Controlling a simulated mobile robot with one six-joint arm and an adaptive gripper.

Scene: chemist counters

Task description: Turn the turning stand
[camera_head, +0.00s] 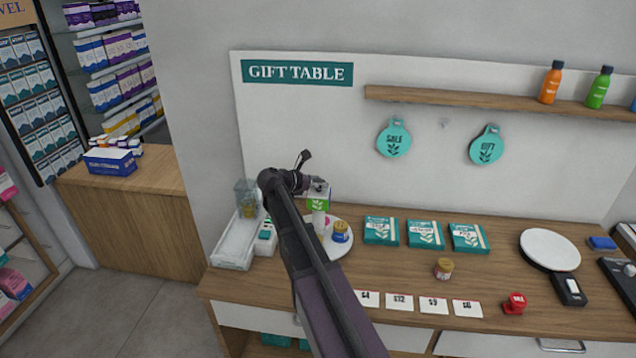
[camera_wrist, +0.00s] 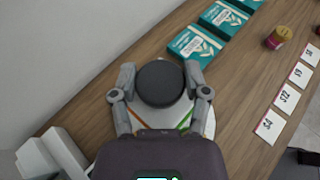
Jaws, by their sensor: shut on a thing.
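The turning stand has a round white plate (camera_head: 339,250) on the wooden table. A green-and-white panel (camera_head: 318,203) stands over its middle, and a small blue jar (camera_head: 341,232) with a gold lid sits on the plate. In the wrist view, a dark round knob (camera_wrist: 161,84) tops the stand, and part of the white plate (camera_wrist: 208,121) shows below it. My gripper (camera_wrist: 160,73) has a finger on each side of the knob and is shut on it. In the head view my gripper (camera_head: 309,178) is at the stand's top, and my arm hides the plate's left part.
A white tray (camera_head: 232,254) stands close on the left, with a clear container (camera_head: 247,197) behind. Teal boxes (camera_head: 381,231) lie to the right. White price cards (camera_head: 400,301), a small jar (camera_head: 444,268) and a red stamp (camera_head: 515,303) are nearer the front.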

